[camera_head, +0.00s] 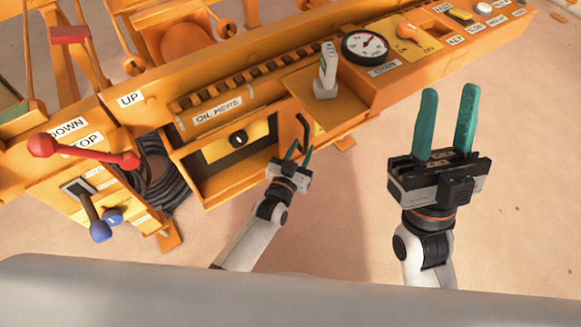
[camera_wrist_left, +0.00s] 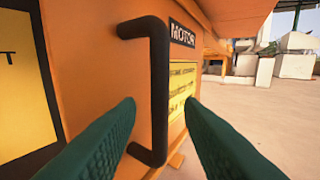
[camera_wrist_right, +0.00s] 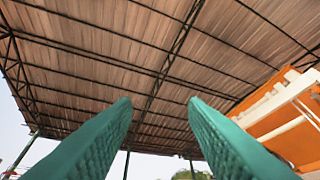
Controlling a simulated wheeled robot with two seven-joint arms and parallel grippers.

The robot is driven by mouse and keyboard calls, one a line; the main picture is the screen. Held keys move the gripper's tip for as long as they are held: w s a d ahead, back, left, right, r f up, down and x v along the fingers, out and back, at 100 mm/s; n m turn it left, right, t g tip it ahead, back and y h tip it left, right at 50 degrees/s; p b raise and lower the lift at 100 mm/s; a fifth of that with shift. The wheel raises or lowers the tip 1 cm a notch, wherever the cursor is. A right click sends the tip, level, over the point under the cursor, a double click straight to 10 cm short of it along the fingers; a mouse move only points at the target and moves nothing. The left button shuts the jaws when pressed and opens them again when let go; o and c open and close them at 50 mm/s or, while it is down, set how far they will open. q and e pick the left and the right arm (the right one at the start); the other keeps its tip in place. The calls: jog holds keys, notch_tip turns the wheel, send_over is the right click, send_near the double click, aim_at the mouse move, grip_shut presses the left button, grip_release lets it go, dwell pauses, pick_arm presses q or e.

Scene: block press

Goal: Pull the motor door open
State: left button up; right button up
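The motor door (camera_wrist_left: 95,75) is an orange panel with a MOTOR label (camera_wrist_left: 183,34) and a yellow notice. Its black bar handle (camera_wrist_left: 158,90) stands upright in the left wrist view and also shows in the head view (camera_head: 303,131). My left gripper (camera_head: 300,153) is open at the handle. In the left wrist view, its green fingertips (camera_wrist_left: 160,102) lie on either side of the bar, with gaps visible; contact cannot be told. My right gripper (camera_head: 449,92) is open and empty, held up at the right, away from the machine.
An open-fronted compartment (camera_head: 240,175) under the OIL HERE label lies left of my left gripper. A KEY tag on a stand (camera_head: 327,72) and a gauge (camera_head: 365,46) sit above. A red-knobbed lever (camera_head: 85,150) is at far left. The sandy floor (camera_head: 345,215) is clear.

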pick_arm(q)
jog(key=p+v, duration=0.2)
jog(key=v, duration=0.6)
pick_arm(e)
jog(key=w+f+g+h, duration=0.2)
jog(key=w+f+g, duration=0.4)
jog(key=g, duration=0.1)
jog(key=shift+w+a+f, duration=0.3)
jog(key=shift+w+a, duration=0.05)
jog(key=shift+w, duration=0.05)
pick_arm(q)
jog(key=shift+s, duration=0.1)
jog(key=shift+r, duration=0.15)
